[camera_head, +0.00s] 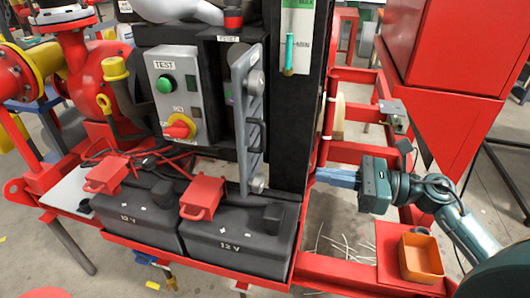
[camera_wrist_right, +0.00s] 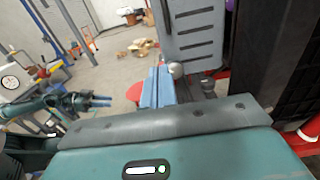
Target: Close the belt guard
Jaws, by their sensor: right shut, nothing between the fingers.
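A grey slotted panel with a dark handle (camera_head: 250,120) stands out from the front of the black cabinet, seen nearly edge-on; it looks like the belt guard, swung open. A similar slotted panel (camera_wrist_right: 193,40) with round knobs at its lower edge shows at the top of the right wrist view. My right gripper (camera_head: 322,175) is shut and empty, its blue fingers pointing left beside the cabinet's right side, apart from the panel. Its fingers (camera_wrist_right: 158,86) appear just left of the knobs. My left gripper (camera_wrist_right: 100,101) shows small at the left of the wrist view; its opening is unclear.
Two black batteries (camera_head: 240,240) with red clamps stand in front of the cabinet. A grey switch box (camera_head: 178,95) is left of the panel. Red frame rails and an orange tray (camera_head: 420,256) lie near my right arm. A red hopper (camera_head: 445,50) stands at the upper right.

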